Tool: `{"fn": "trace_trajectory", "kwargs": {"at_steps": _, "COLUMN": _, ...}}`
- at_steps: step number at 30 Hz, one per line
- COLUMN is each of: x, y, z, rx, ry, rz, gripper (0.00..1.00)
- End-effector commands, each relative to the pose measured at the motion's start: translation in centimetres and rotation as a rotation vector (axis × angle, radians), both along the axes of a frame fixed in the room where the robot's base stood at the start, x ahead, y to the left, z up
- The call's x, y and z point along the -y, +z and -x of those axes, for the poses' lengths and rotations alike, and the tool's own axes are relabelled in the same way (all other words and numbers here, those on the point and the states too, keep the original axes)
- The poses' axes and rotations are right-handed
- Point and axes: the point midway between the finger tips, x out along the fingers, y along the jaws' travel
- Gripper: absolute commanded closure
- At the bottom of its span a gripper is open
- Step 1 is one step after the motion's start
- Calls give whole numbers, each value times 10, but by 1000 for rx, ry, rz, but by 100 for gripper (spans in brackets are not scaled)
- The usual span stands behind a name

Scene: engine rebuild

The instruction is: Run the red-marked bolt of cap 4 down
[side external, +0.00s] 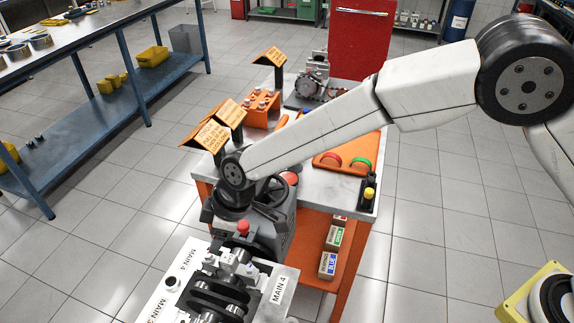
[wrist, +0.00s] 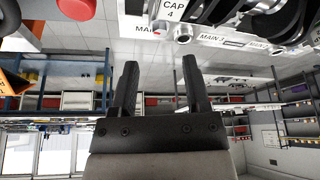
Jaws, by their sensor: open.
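The label for cap 4 (wrist: 172,8) shows at the top of the wrist view, with the cap largely cut off by the frame's edge. In the side view the engine block (side external: 210,298) has MAIN 3 and MAIN 4 labels. My fingers cannot be told apart there.
A grey machine with a handwheel (side external: 272,190) and a red knob (side external: 243,227) stands behind the block. The bench (side external: 335,195) beyond holds an orange bolt rack (side external: 262,108), an orange tray (side external: 345,160) and signs. Blue shelving (side external: 115,85) is at left; open floor lies between.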

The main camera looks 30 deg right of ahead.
Motion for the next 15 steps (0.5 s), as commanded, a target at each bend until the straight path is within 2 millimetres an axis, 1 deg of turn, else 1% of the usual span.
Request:
{"fn": "trace_trajectory", "kwargs": {"at_steps": 9, "x": -12, "y": -32, "z": -5, "rx": -2, "ry": 0, "rz": 1, "gripper": 40}}
{"fn": "trace_trajectory", "kwargs": {"at_steps": 15, "x": -18, "y": -48, "z": -8, "rx": 0, "ry": 1, "rz": 1, "gripper": 40}}
